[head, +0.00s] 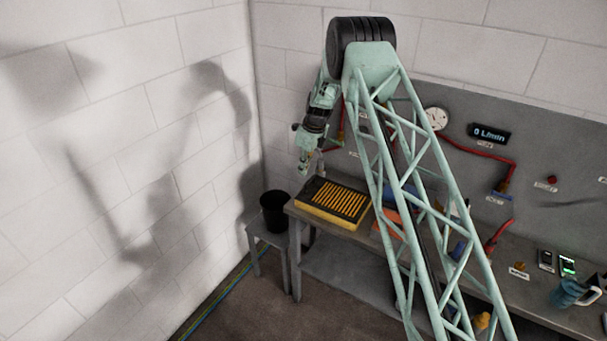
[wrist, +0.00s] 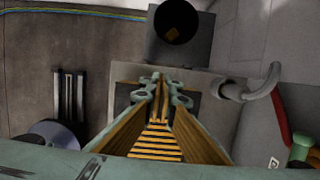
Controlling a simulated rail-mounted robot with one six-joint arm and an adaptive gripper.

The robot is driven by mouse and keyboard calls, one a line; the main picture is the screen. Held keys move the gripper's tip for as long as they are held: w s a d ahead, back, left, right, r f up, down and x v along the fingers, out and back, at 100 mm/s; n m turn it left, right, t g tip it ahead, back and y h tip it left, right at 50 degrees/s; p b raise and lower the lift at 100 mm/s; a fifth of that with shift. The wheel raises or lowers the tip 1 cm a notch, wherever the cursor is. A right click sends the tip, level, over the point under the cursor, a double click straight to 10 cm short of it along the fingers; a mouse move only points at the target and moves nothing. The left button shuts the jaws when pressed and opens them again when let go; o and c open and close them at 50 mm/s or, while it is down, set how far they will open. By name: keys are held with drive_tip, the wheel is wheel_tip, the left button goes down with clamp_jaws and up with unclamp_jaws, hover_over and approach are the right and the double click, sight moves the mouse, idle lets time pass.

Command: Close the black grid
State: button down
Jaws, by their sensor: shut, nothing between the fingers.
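The black grid (head: 338,199) lies on top of a yellow box (head: 325,217) at the left end of the workbench in the head view. Yellow stripes show between its dark slats. In the wrist view, yellow and dark stripes (wrist: 155,149) show between the finger linkages, and my gripper hides much of that area. My gripper (head: 304,169) hangs above and behind the box's left end, pointing down, apart from it in the head view. Its fingers (wrist: 161,84) are shut and empty. How far the slats are open is too small to tell.
A black bucket (head: 273,211) stands on a small stool left of the bench (head: 293,205). A grey pipe (wrist: 255,86) curves beside my gripper. Red hoses (head: 470,148) run along the back panel. My lattice arm hides part of the bench. A blue mug (head: 568,293) stands far right.

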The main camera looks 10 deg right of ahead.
drive_tip(key=w+a+r+b, duration=0.2)
drive_tip(key=w+a+r, duration=0.3)
drive_tip(key=a+r, duration=0.1)
drive_tip(key=shift+w+a+r, duration=0.25)
drive_tip(key=shift+w+r, duration=0.1)
drive_tip(key=shift+r, duration=0.05)
idle(0.5)
